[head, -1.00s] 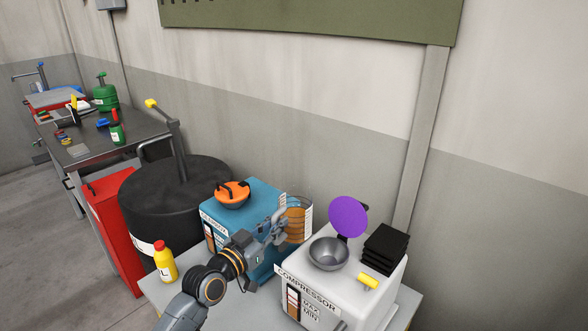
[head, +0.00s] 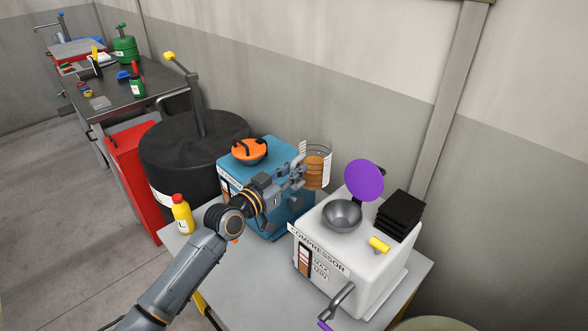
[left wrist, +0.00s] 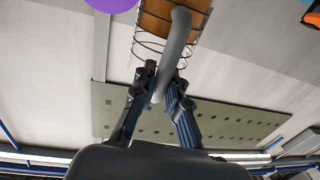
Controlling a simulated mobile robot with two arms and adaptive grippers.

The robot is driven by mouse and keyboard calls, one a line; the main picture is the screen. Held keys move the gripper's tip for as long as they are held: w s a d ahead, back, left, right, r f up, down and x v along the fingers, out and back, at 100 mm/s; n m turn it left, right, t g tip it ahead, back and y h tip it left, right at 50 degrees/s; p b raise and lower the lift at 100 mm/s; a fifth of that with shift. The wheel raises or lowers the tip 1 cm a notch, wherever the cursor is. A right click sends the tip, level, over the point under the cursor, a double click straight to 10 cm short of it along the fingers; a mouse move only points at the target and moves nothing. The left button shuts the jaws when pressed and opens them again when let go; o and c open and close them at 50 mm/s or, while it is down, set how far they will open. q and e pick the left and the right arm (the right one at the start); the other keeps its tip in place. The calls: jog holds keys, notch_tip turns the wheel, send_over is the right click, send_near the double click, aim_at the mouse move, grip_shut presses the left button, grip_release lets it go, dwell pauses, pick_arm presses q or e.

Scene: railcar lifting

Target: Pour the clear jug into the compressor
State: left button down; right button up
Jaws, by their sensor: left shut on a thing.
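The clear jug (head: 316,168) holds brown liquid and has dark graduation rings. The white compressor (head: 350,272) stands to the right of the jug. Its grey funnel bowl (head: 342,215) is on top, with a purple round lid (head: 364,180) raised behind it. The jug is apart from the bowl. My right gripper is out of view.
The blue box (head: 262,215) with an orange cap (head: 249,151) stands left of the compressor on the grey table (head: 235,275). A yellow bottle (head: 182,217) stands at the table's left edge. Black blocks (head: 400,215) and a yellow knob (head: 380,244) sit on the compressor.

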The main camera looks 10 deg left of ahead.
pick_arm(q)
jog(key=shift+f+b, duration=1.5)
jog(key=shift+f, duration=0.25)
jog(key=shift+s+d+r+m+p, duration=0.25)
jog(key=shift+d+m+p, duration=0.15)
jog(key=shift+m, duration=0.45)
jog(key=shift+s+d+r+m+p, duration=0.15)
jog(key=shift+d+r+m+p, duration=0.2)
jog(key=shift+m, duration=0.5)
jog(key=shift+s+d+m+p, duration=0.3)
jog(key=shift+d+m, duration=0.15)
jog(key=shift+m, duration=0.55)
jog(key=shift+s+d+f+m+b, duration=0.15)
jog(key=shift+d+f+m+b, duration=0.35)
jog(key=shift+m, duration=1.15)
jog(key=shift+s+d+f+m+b, duration=0.2)
jog(key=shift+f+m+b, duration=0.55)
jog(key=shift+m, duration=0.95)
jog(key=shift+s+d+f+m+b, duration=0.15)
jog(key=shift+d+f+m+b, duration=0.2)
jog(key=shift+f+m, duration=0.9)
jog(key=shift+r+m, duration=0.2)
jog(key=shift+m, duration=0.5)
jog(key=shift+s+d+f+m+b, duration=0.1)
jog(key=shift+d+f+m+b, duration=0.1)
jog(key=shift+m+b, duration=0.1)
